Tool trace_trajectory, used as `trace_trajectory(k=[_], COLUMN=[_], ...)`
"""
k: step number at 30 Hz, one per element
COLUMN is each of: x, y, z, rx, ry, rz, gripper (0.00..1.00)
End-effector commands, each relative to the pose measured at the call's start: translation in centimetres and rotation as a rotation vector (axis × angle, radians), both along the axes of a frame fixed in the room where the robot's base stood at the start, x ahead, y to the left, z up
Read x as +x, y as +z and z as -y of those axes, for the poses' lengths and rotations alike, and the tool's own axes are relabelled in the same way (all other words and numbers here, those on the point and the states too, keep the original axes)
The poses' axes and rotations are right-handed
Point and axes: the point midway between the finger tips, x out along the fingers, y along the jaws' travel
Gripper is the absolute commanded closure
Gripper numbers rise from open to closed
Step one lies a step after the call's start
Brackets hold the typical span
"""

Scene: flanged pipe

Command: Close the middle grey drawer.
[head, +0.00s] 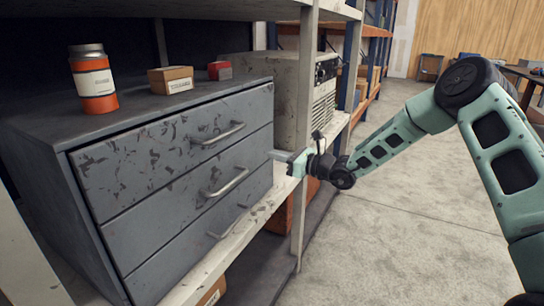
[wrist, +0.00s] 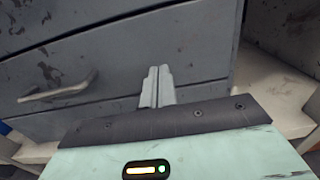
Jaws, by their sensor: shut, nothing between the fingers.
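The grey cabinet (head: 60,135) has three stacked drawers with bar handles. The middle grey drawer (head: 160,220) has a scuffed front with a handle (head: 228,182); its front looks about flush with the drawers above and below. My gripper (head: 277,155) is shut and empty, at the right end of the middle drawer's front. In the wrist view the closed fingertips (wrist: 157,70) point at a grey drawer front (wrist: 120,65), right of a handle (wrist: 62,88). Whether they touch it I cannot tell.
An orange can (head: 93,80), a small cardboard box (head: 171,79) and a red box (head: 220,70) stand on the cabinet. A shelf post (head: 307,80) and a beige machine (head: 285,85) are close to my gripper. The floor (head: 400,235) at right is clear.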

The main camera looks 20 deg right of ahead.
Motion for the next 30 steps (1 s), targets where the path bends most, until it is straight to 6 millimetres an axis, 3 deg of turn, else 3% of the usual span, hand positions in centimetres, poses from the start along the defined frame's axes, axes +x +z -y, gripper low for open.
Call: trace_trajectory(k=[12,22,26,30], x=[-5.5,-7.0,-7.6,-10.9], y=[-0.1,-0.1,0.5,2.1], z=[5.6,7.1,5.5,-0.2], rx=[-0.003,-0.002,-0.031,-0.158], ry=[-0.003,-0.001,0.046,0.239], rz=[-0.001,-0.001,0.010,0.057], gripper=[1.00,1.00,1.00,1.00])
